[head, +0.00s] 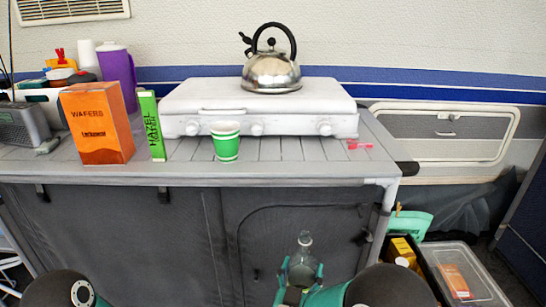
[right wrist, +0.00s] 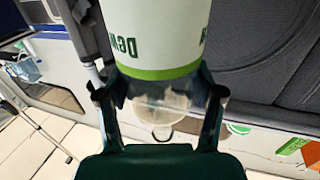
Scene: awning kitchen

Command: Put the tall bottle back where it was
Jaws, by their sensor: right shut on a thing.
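The tall bottle is clear, and its neck (head: 304,241) shows in the head view at the bottom middle, in front of the cabinet. My right gripper (head: 300,275) is shut around the bottle and holds it below the counter top's level. In the right wrist view the bottle's white label (right wrist: 125,35) has a green band and green letters, upside down. The green fingers of the right gripper (right wrist: 160,95) lie on both sides of the clear part. The bottle's far end is cut off in that view. My left gripper is out of view.
On the counter (head: 185,150) stand a wafers box (head: 98,125), a green hazelnut box (head: 152,125), a green paper cup (head: 225,142), and a white stove (head: 255,105) with a kettle (head: 272,70). Free slats lie around the cup. Crates (head: 462,285) stand at the lower right.

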